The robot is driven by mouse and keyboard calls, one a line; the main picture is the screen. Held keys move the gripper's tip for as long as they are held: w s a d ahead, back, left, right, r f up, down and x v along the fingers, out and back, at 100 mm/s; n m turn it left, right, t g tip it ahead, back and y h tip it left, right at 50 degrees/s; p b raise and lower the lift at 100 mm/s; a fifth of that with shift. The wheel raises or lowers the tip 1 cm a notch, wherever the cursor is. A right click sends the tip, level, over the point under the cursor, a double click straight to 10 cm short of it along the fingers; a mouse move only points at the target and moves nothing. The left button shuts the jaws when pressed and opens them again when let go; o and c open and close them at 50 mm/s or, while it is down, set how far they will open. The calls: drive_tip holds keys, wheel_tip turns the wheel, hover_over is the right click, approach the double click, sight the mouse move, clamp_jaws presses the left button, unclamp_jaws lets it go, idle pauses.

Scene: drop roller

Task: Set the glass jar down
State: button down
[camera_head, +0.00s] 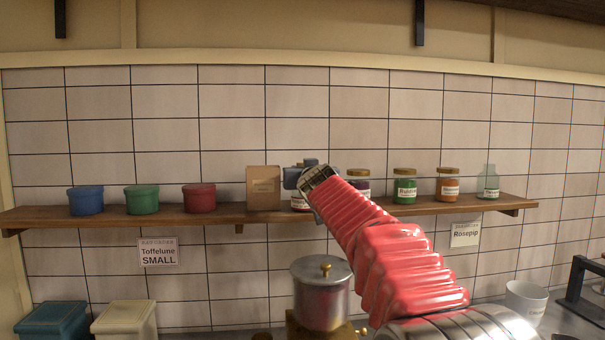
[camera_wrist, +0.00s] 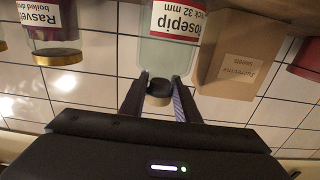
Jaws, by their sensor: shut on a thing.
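The glass jar (camera_wrist: 168,50) is pale and clear, with a white and red label reading "osepip" and "32 mm". It hangs upside down in the wrist view, as the whole picture does. My gripper (camera_wrist: 159,95) has its two fingers on either side of the jar's dark-topped neck and is shut on it. In the head view my gripper (camera_head: 303,177) is over the middle of the wooden shelf (camera_head: 250,216) and hides most of the jar; a bit of white label (camera_head: 299,203) shows below it. Whether the jar's base touches the shelf cannot be told.
A brown box (camera_head: 263,188) stands close left of the jar, and a dark gold-lidded jar (camera_head: 359,184) close right. Green (camera_head: 405,186) and orange (camera_head: 447,185) jars and another clear jar (camera_head: 488,182) stand farther right. A red tin (camera_head: 199,197) is left. A "Rosepip" sign (camera_head: 465,234) hangs below right.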

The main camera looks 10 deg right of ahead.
drive_tip(key=shift+f, duration=0.1)
idle(0.3)
drive_tip(key=c, duration=1.4)
unclamp_jaws()
drive_tip(key=shift+o, duration=0.2)
drive_tip(key=s, duration=1.2)
idle(0.6)
